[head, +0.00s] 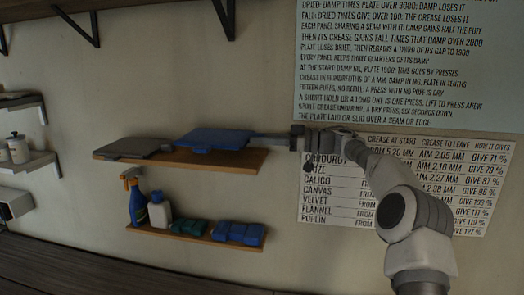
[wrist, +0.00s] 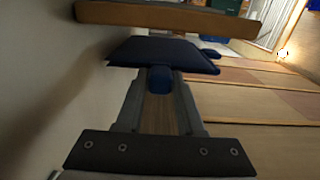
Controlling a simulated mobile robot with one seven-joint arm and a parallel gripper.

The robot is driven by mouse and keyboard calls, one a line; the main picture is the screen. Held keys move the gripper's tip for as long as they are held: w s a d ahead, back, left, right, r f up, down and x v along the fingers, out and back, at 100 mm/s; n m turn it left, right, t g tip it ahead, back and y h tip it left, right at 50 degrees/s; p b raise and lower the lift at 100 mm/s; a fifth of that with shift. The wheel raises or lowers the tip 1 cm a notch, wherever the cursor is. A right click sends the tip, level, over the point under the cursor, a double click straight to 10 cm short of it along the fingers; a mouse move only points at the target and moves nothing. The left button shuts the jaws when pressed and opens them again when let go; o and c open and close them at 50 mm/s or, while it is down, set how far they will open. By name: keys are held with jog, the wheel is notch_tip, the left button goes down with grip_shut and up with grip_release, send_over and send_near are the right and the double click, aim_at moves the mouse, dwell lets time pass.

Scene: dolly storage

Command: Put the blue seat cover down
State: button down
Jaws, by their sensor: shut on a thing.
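The blue seat cover (head: 213,138) is a flat dark-blue pad over the right part of the upper wooden shelf (head: 236,162) in the head view. Whether it rests on the board or hangs just above it, I cannot tell. My gripper (head: 262,138) reaches in from the right and is shut on the cover's near edge. In the wrist view the cover (wrist: 163,54) lies ahead of the fingers, with a blue tab (wrist: 160,79) between the tips of my gripper (wrist: 160,88). The cover's underside is hidden.
A grey flat cover (head: 132,148) lies on the shelf's left part, close beside the blue one. A lower shelf (head: 190,236) holds a spray bottle (head: 136,205), a white-labelled bottle (head: 160,212) and folded green (head: 192,227) and blue (head: 238,233) cloths. Text posters hang on the wall behind my arm.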

aim_at(262, 157)
jog(key=shift+f+b, duration=0.3)
jog(key=shift+f, duration=1.75)
jog(key=c, duration=0.5)
grip_release()
jog(key=shift+f, duration=0.1)
